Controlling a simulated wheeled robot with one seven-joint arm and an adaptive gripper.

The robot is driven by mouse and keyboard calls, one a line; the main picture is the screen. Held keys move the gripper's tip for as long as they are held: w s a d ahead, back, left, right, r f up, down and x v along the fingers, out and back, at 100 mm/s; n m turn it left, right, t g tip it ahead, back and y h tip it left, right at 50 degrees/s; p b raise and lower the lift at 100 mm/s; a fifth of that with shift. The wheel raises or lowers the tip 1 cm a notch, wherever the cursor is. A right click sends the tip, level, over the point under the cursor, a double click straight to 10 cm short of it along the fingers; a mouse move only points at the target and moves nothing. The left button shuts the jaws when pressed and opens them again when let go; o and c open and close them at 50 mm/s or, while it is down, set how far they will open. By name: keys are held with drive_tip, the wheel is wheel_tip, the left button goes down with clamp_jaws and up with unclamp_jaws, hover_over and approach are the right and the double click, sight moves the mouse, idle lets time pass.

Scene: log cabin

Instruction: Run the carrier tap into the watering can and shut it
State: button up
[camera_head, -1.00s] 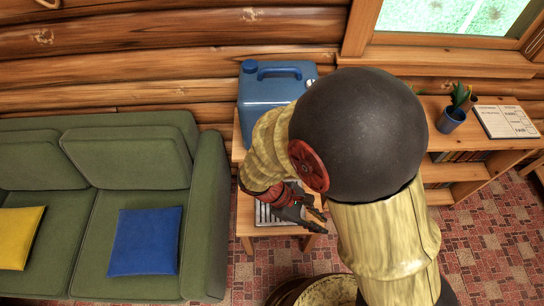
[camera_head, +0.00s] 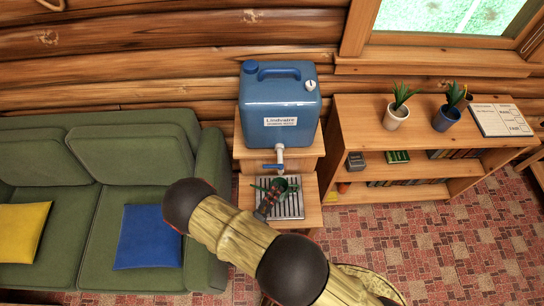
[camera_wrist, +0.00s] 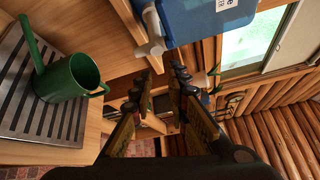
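The blue carrier (camera_head: 282,108) stands on the wooden stand's upper level. Its white tap (camera_head: 280,153) with a blue lever (camera_head: 272,167) points down at the front; the white tap also shows in the wrist view (camera_wrist: 150,46). The green watering can (camera_wrist: 72,76) stands upright on the slatted metal drip tray (camera_wrist: 28,95), below the tap. In the head view the can (camera_head: 284,185) is partly hidden by my gripper (camera_head: 270,195). In the wrist view my gripper (camera_wrist: 164,78) is open, its fingers apart with nothing between them, to the right of the can. Whether water runs cannot be told.
A green sofa (camera_head: 95,158) stands on the left, close to my arm. A low shelf (camera_head: 355,115) with a white pot (camera_head: 396,118) and a blue pot (camera_head: 446,119) stands on the right. The tiled floor (camera_head: 440,225) before the shelf is clear.

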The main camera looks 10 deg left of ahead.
sight(273, 167)
drive_tip(key=w+a+r+n+t+y, duration=0.1)
drive_tip(key=a+r+n+t+y, duration=0.15)
drive_tip(key=a+n, duration=0.3)
drive_tip(key=w+d+b, duration=0.1)
drive_tip(key=w, duration=1.1)
drive_tip(key=shift+w+d+g, duration=0.15)
drive_tip(key=shift+g, duration=0.3)
drive_tip(key=shift+c, duration=0.9)
drive_tip(key=shift+f, duration=0.1)
clamp_jaws()
